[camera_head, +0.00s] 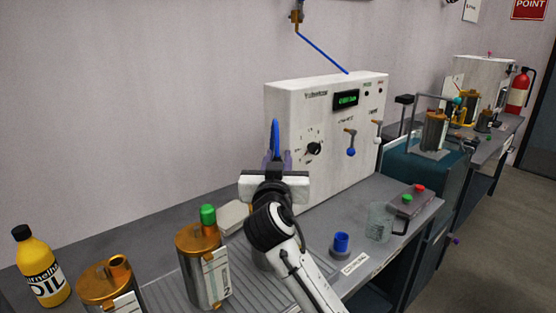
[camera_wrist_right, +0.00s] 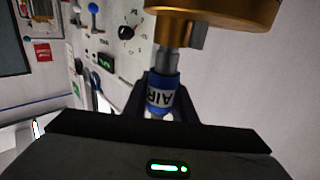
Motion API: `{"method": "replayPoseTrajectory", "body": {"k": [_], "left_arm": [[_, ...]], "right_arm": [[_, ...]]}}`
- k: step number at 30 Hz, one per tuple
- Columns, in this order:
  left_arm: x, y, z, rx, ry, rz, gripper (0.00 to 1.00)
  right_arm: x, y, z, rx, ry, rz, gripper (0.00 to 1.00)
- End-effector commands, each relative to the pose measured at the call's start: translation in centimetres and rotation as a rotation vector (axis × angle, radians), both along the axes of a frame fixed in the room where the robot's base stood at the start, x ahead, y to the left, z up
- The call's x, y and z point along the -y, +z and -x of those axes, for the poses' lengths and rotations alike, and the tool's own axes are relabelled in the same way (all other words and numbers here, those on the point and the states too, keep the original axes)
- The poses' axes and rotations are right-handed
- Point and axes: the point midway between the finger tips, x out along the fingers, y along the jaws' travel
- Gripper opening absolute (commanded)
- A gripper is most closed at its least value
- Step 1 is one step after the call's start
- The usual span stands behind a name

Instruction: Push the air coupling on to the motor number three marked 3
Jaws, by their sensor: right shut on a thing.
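My right gripper (camera_head: 276,160) is raised in front of the white control panel. In the right wrist view its fingers (camera_wrist_right: 160,95) are shut on the blue air coupling (camera_wrist_right: 161,82), marked AIR upside down. The coupling's grey metal tip runs to the edge of a bronze-coloured motor part (camera_wrist_right: 212,12); I cannot tell whether they touch. No number shows on that part. In the head view a blue hose (camera_head: 275,137) rises above the fingers, and my arm hides much of the bench behind it. My left gripper is not in view.
A motor marked 2 (camera_head: 203,268) with a green cap stands left of my arm, and another motor (camera_head: 110,289) is farther left. A yellow oil bottle (camera_head: 40,266) stands beyond it. A blue fitting (camera_head: 341,243) and glass jug (camera_head: 380,222) are right of my arm.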

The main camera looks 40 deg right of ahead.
Motion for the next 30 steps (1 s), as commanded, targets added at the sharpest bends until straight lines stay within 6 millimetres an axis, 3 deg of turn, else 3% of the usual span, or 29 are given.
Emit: {"method": "replayPoseTrajectory", "body": {"k": [13, 14, 18, 30], "left_arm": [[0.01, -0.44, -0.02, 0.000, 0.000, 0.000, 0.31], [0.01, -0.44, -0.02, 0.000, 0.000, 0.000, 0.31], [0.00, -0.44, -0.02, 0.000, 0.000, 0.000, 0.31], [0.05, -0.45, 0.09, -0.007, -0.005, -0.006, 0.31]], "right_arm": [[-0.02, -0.74, -0.01, -0.005, 0.000, -0.003, 0.00], [-0.02, -0.75, -0.01, -0.005, 0.000, -0.003, 0.26], [-0.02, -0.72, -0.01, -0.005, 0.000, -0.002, 0.46], [-0.02, -0.62, -0.01, -0.002, 0.000, -0.002, 0.46]]}}
